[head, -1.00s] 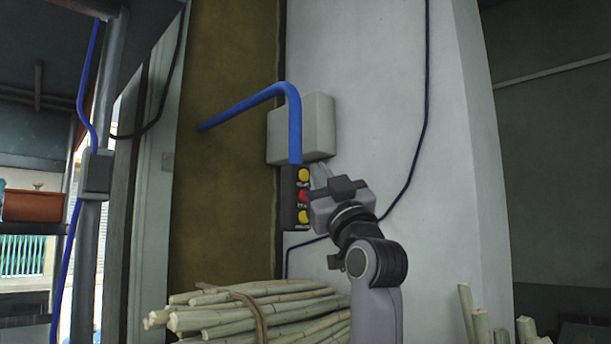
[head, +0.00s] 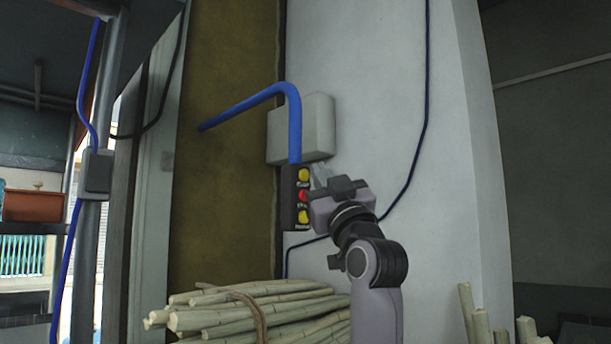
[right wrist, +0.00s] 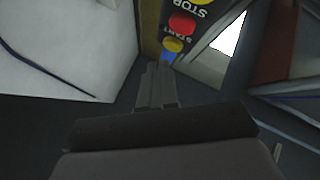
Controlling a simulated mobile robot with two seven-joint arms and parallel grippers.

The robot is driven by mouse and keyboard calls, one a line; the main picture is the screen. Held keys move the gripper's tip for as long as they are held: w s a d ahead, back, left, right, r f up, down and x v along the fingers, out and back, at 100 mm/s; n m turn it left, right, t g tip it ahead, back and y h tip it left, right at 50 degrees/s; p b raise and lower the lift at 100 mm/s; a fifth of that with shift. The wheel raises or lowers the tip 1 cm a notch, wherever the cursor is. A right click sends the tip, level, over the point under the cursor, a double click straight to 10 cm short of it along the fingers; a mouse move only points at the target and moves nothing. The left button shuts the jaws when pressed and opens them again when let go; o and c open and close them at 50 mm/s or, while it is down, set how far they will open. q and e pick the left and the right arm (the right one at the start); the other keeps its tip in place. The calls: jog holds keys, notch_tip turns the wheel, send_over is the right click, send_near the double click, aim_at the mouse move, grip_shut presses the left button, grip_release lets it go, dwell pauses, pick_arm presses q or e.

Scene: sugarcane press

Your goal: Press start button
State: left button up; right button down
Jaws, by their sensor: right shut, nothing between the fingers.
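A dark control box (head: 288,199) hangs on the wall with a yellow button at the top, a red one in the middle and a yellow one at the bottom. In the right wrist view, seen upside down, START is lettered by the yellow top button (right wrist: 173,45) and STOP by the red button (right wrist: 182,22). The start button also shows in the head view (head: 304,175). My right gripper (head: 318,174) is shut and empty, its fingertips just right of the start button. In the right wrist view its fingertips (right wrist: 153,70) appear apart from the button; contact cannot be confirmed.
A blue pipe (head: 295,125) runs into the control box's top, beside a grey wall box (head: 315,125). A tied bundle of cane (head: 255,312) lies below. A dark cable (head: 426,100) runs down the pale wall. The wall right of my gripper is otherwise bare.

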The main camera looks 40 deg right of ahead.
jog(key=shift+w, duration=0.1)
dwell(0.7)
jog(key=shift+w, duration=0.35)
jog(key=shift+w, duration=0.45)
dwell(0.7)
jog(key=shift+s, duration=0.85)
jog(key=shift+b, duration=0.3)
jog(key=s+b, duration=0.1)
jog(key=s, duration=0.4)
jog(key=shift+d, duration=0.2)
